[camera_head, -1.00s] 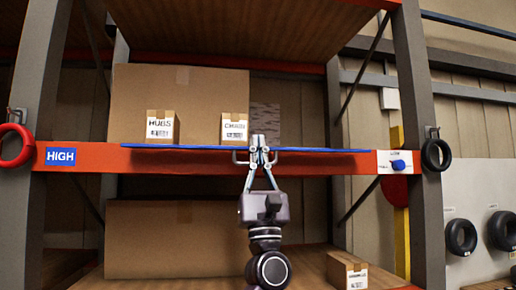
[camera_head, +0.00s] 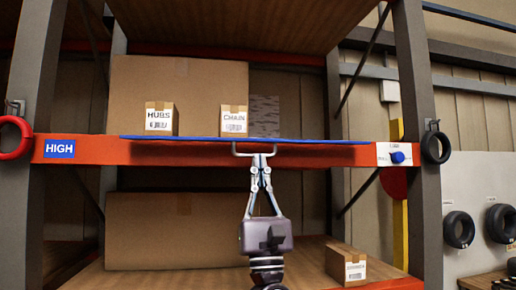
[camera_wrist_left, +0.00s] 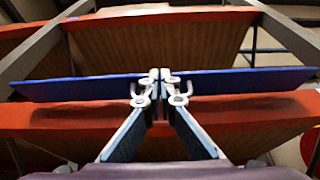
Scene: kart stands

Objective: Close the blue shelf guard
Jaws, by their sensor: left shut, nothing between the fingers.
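The blue shelf guard (camera_head: 310,140) is a long thin strip along the top of the orange beam marked HIGH, seen nearly edge-on in the head view. In the left wrist view the guard (camera_wrist_left: 80,88) shows as a wide blue panel across the picture. A grey bar handle (camera_head: 243,153) hangs at the guard's middle. My left gripper (camera_head: 262,157) is shut and empty, pointing up just below the guard at the handle. In the left wrist view its fingertips (camera_wrist_left: 160,78) overlap the panel; I cannot tell whether they touch it. My right gripper is not in view.
Boxes labelled HUBS (camera_head: 160,118) and CHAIN (camera_head: 234,120) stand behind the guard, before a large carton (camera_head: 195,80). A blue knob (camera_head: 397,157) sits at the beam's right end. Another box (camera_head: 346,265) is on the lower shelf. Grey uprights (camera_head: 412,70) flank the bay.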

